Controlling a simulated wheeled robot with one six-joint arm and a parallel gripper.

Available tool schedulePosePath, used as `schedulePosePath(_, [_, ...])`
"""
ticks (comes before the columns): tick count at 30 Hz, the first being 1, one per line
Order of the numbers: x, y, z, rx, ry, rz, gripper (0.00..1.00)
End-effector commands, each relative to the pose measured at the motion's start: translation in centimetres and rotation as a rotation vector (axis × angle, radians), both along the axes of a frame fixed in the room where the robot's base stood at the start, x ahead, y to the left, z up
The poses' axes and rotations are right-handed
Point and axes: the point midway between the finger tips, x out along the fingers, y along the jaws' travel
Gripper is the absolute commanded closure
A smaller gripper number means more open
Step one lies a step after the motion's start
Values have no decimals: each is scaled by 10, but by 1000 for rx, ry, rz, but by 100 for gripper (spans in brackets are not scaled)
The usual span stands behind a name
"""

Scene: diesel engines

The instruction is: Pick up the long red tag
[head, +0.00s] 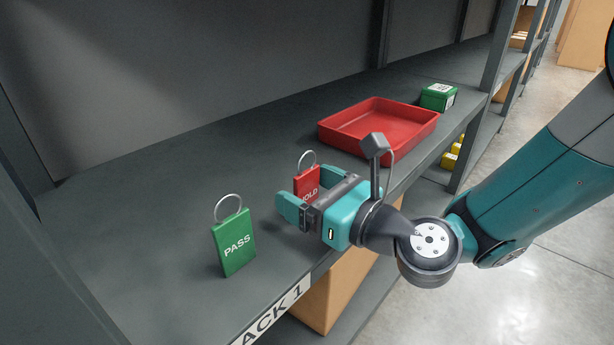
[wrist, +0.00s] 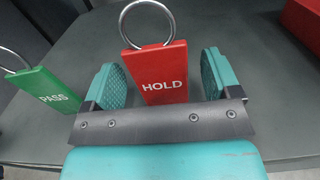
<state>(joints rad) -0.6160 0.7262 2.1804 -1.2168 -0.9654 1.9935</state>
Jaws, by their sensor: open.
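The red tag (head: 307,181) reads HOLD and has a metal ring on top. It stands upright on the grey shelf, partly hidden behind my gripper in the head view. In the wrist view the red tag (wrist: 160,72) shows between the two teal fingers. My gripper (head: 294,196) is open, with one finger on each side of the tag. In the wrist view my gripper (wrist: 162,80) shows a gap between the tag and each finger. The tag's lower edge is hidden by the gripper body.
A green PASS tag (head: 234,243) with a ring stands to the left on the shelf (head: 150,190). A red tray (head: 410,142) lies behind to the right, with a green box (head: 437,97) beyond it. The shelf's front edge carries a rack label (head: 273,312).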

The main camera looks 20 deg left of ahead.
Motion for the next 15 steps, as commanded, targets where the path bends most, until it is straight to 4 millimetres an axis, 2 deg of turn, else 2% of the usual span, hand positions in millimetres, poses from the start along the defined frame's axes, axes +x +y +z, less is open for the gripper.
schedulePosePath(9, [3, 6, -1, 0, 0, -2, 17])
schedulePosePath(15, [3, 6, -1, 0, 0, -1, 63])
